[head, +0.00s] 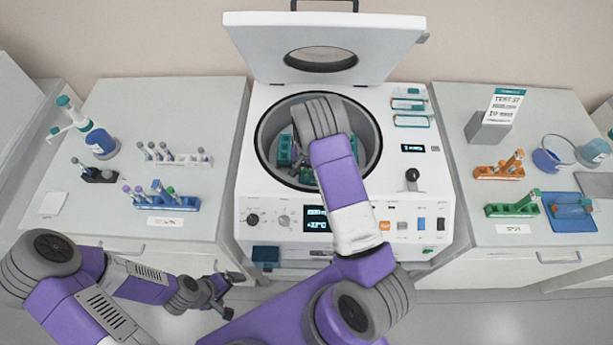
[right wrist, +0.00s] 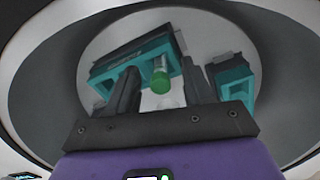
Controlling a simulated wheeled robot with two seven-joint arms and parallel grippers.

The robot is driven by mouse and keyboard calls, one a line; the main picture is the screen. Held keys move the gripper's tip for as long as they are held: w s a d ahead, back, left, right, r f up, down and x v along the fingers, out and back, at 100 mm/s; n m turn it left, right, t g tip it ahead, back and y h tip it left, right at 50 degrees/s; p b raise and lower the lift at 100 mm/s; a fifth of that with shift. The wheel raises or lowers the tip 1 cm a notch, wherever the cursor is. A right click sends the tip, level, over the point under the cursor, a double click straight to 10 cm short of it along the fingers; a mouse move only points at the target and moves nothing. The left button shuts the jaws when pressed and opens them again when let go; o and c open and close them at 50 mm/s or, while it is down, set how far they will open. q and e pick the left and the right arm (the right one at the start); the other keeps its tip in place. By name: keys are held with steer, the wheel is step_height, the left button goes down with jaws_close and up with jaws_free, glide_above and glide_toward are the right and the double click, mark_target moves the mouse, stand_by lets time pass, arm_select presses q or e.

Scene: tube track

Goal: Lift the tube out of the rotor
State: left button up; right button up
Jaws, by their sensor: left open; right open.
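The open centrifuge (head: 245,165) stands in the middle of the head view, with teal buckets (head: 284,148) of its rotor inside the bowl. In the right wrist view, a tube with a green cap (right wrist: 161,83) shows beside a teal bucket (right wrist: 120,60). My right gripper (right wrist: 160,92) is open inside the bowl, with its dark fingers on either side of the green cap. I cannot tell whether they touch it. In the head view my right arm hides most of the rotor and the tube. My left gripper (head: 219,295) is open and empty in front of the left bench.
The raised lid (head: 260,50) stands behind the bowl, and the bowl's wall (right wrist: 50,75) surrounds my right gripper. Tube racks stand on both benches, including a blue rack (head: 172,202) at left and a green rack (head: 510,210) at right.

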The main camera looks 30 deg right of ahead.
steer(key=c, duration=0.9)
steer(key=shift+r, duration=0.1)
step_height(320, 180, up, 10)
steer(key=shift+f, duration=0.1)
step_height(320, 180, up, 5)
steer(key=p, duration=0.3)
steer(key=shift+p, duration=0.35)
steer(key=shift+f, duration=0.1)
